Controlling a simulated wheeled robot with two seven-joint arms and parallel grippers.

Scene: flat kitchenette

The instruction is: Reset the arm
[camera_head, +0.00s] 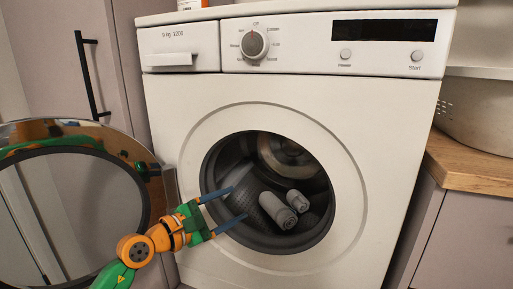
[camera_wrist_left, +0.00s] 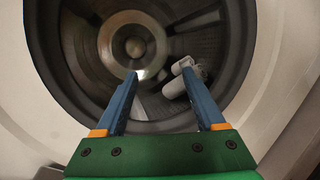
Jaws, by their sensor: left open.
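My left gripper (camera_head: 239,207) is open and empty at the left part of the washing machine's round opening, its blue fingers pointing into the drum. It also shows in the left wrist view (camera_wrist_left: 166,98), with the fingers spread apart and the drum beyond them. My left arm comes in from the lower left in the head view. My right gripper is not in view.
The white washing machine (camera_head: 185,110) has its round door (camera_head: 145,165) swung open to the left, beside my arm. Grey rolled cloths (camera_head: 278,210) lie in the drum (camera_head: 235,165). A wooden counter (camera_head: 470,165) with a pale basket (camera_head: 480,115) is at the right.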

